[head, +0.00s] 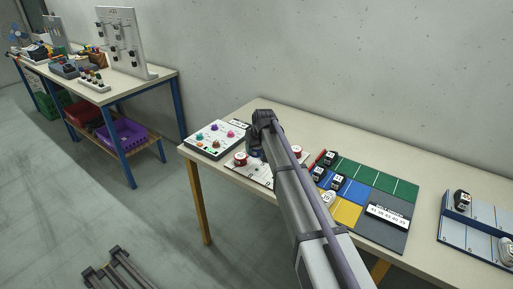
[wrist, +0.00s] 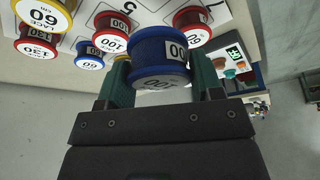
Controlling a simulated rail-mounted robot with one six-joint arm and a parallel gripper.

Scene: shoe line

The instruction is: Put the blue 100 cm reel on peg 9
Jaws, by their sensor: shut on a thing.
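In the wrist view my gripper (wrist: 160,85) is shut on a blue reel (wrist: 160,52) with a white label reading 100. The reel sits between the green fingers. Behind it is the white numbered peg board (wrist: 74,35), with a 5 and part of another number showing. The board also shows in the head view (head: 263,178), partly covered by my arm. I cannot make out peg 9. Whether the held reel touches the board is unclear.
A panel with coloured knobs (head: 216,139) and a coloured mat (head: 375,180) flank the board.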

